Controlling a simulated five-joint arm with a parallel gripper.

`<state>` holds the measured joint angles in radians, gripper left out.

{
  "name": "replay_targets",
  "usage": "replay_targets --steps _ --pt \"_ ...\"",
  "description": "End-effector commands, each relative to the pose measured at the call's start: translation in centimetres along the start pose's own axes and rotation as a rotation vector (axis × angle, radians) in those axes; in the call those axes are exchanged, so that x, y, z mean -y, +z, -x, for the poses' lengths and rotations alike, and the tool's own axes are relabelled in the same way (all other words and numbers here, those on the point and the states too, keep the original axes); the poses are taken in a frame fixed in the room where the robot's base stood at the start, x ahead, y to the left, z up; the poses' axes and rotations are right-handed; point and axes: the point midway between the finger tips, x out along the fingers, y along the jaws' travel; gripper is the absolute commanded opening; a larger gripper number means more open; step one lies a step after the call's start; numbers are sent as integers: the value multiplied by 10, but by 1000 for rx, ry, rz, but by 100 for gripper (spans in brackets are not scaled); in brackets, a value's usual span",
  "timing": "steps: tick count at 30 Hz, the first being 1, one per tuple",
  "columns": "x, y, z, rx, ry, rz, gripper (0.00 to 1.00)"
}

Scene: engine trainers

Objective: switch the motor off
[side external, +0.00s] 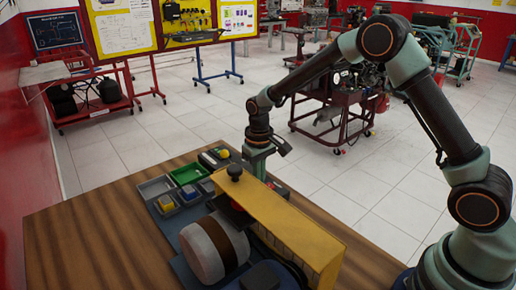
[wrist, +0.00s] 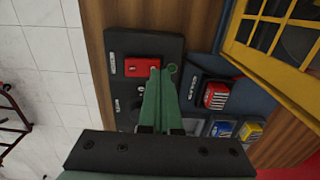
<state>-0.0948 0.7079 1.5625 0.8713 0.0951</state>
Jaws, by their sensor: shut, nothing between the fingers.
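In the wrist view a red rocker switch (wrist: 140,67) with a small white mark sits on a dark control panel (wrist: 145,45). I cannot tell which way the rocker is tipped. My gripper (wrist: 163,74) is shut and empty, its green fingertips at the right edge of the switch. I cannot tell whether they touch it. A dark knob lies below the switch, partly hidden by the fingers. In the side view my gripper (side external: 257,172) points down behind the yellow guard (side external: 285,228). A large grey and brown cylinder (side external: 208,248) lies in front of the guard.
Small trays stand on the wooden table (side external: 95,225), including a green one (side external: 188,173) and grey ones with yellow and blue blocks. The yellow guard frame (wrist: 275,35) stands right of the panel in the wrist view. The table's left part is clear.

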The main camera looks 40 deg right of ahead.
Motion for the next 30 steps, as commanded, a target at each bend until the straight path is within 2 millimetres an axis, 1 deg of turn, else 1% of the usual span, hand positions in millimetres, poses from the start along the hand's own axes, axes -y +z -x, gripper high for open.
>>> replay_targets --steps 1,21,25,30 --pt "0 -1 5 -3 0 0 0" --pt "0 -1 53 -2 0 0 0" --pt "0 0 58 -1 0 0 0" --pt "0 0 60 0 0 0 0"
